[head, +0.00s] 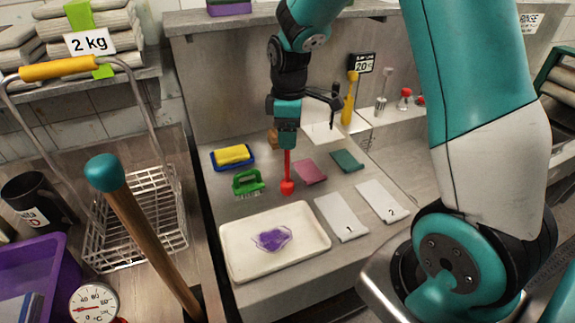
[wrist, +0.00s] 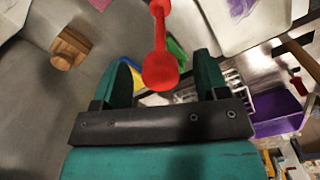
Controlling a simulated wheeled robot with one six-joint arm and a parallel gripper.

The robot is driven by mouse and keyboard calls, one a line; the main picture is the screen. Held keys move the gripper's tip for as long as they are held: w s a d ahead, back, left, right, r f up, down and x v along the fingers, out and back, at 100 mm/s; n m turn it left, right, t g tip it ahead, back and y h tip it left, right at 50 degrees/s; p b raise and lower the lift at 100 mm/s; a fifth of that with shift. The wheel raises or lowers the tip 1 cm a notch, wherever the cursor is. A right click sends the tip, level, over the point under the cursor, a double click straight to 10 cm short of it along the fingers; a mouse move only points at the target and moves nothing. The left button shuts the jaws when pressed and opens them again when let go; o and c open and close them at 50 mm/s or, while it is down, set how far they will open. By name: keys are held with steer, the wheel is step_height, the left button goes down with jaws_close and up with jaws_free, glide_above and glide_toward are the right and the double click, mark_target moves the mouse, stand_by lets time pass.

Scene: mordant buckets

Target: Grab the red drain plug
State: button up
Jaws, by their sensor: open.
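The red drain plug (head: 287,183) stands upright on the grey counter, behind the white tray. Its wide foot and thin stem show in the head view; its top is hidden by my gripper (head: 286,144). My gripper is directly above it, pointing down. In the wrist view, the plug's rounded knob (wrist: 160,72) lies between the two teal fingers of my gripper (wrist: 163,62). Gaps show on both sides of the knob, so the fingers are open around it. I cannot tell any contact.
A green-handled brush (head: 247,182) and a blue tray with a yellow sponge (head: 232,155) are left of the plug. The white tray (head: 318,243) holds purple stuff in front. A wooden block (wrist: 70,47) is nearby.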

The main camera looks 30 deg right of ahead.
mark_target(287, 165)
steer(key=shift+a+f+p, duration=0.1)
steer(key=shift+f+p, duration=0.35)
steer(key=shift+f, duration=1.4)
steer(key=shift+w, duration=0.1)
jaws_close()
steer(key=shift+r, duration=0.1)
